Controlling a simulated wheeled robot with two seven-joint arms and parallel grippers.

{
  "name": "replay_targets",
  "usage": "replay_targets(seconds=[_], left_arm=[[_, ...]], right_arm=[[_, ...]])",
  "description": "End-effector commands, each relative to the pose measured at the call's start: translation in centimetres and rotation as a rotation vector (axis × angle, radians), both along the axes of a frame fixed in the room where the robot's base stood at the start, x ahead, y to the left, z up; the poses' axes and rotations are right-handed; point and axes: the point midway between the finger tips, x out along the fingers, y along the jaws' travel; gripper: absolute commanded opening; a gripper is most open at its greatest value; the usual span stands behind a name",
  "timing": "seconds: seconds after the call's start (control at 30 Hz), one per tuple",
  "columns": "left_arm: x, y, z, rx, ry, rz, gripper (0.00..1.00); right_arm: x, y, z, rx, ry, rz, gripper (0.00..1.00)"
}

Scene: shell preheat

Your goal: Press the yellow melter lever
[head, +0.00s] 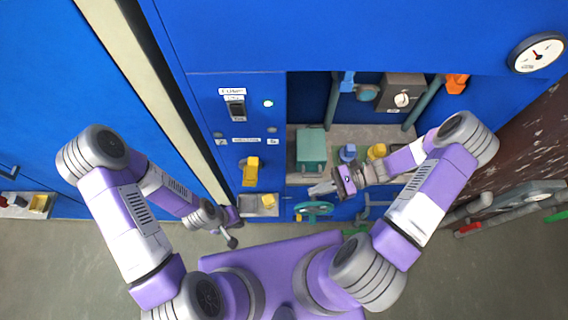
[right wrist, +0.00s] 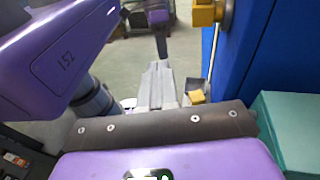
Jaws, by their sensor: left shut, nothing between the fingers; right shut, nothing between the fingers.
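The yellow lever (head: 251,172) sticks out from the blue control panel, below its labels. It also shows at the top of the right wrist view (right wrist: 206,13). My right gripper (head: 318,190) is shut and empty, right of the lever and a little lower in the head view. Its closed fingers (right wrist: 157,86) show in the right wrist view, apart from the lever. My left gripper (head: 231,241) is shut and empty, pointing down in front of the cabinet, lower left of the lever.
A small yellow block (head: 268,200) sits on a grey ledge below the lever. A teal box (head: 311,150) stands in the recess right of the panel, beside blue and yellow parts. A green handwheel (head: 314,209) is below. A gauge (head: 537,52) is at upper right.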

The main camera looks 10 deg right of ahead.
Motion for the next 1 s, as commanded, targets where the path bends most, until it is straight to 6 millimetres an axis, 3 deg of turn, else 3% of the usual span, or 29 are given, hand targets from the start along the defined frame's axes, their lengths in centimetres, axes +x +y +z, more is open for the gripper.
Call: replay_targets(seconds=[0.03,0.1,0.2,0.4,0.53,0.7,1.0], left_arm=[[0.0,0.0,-0.4,0.0,0.0,0.0,0.0],[0.0,0.0,-0.7,0.0,0.0,0.0,0.0],[0.0,0.0,-1.1,0.0,0.0,0.0,0.0],[0.0,0.0,-1.8,0.0,0.0,0.0,0.0],[0.0,0.0,-2.2,0.0,0.0,0.0,0.0],[0.0,0.0,-2.5,0.0,0.0,0.0,0.0],[0.0,0.0,-2.5,0.0,0.0,0.0,0.0]], right_arm=[[-1.2,1.6,-1.9,-0.083,-0.024,0.085,0.0],[-2.8,3.0,-4.6,-0.216,-0.081,0.198,0.0],[-4.6,4.1,-8.0,-0.393,-0.201,0.354,0.0],[-5.4,4.8,-12.9,-0.684,-0.546,0.618,0.0],[-4.2,5.4,-14.3,-0.804,-0.79,0.723,0.0],[-2.6,6.5,-14.5,-0.88,-1.022,0.78,0.0],[-1.9,7.0,-14.3,-0.907,-1.115,0.788,0.0]])
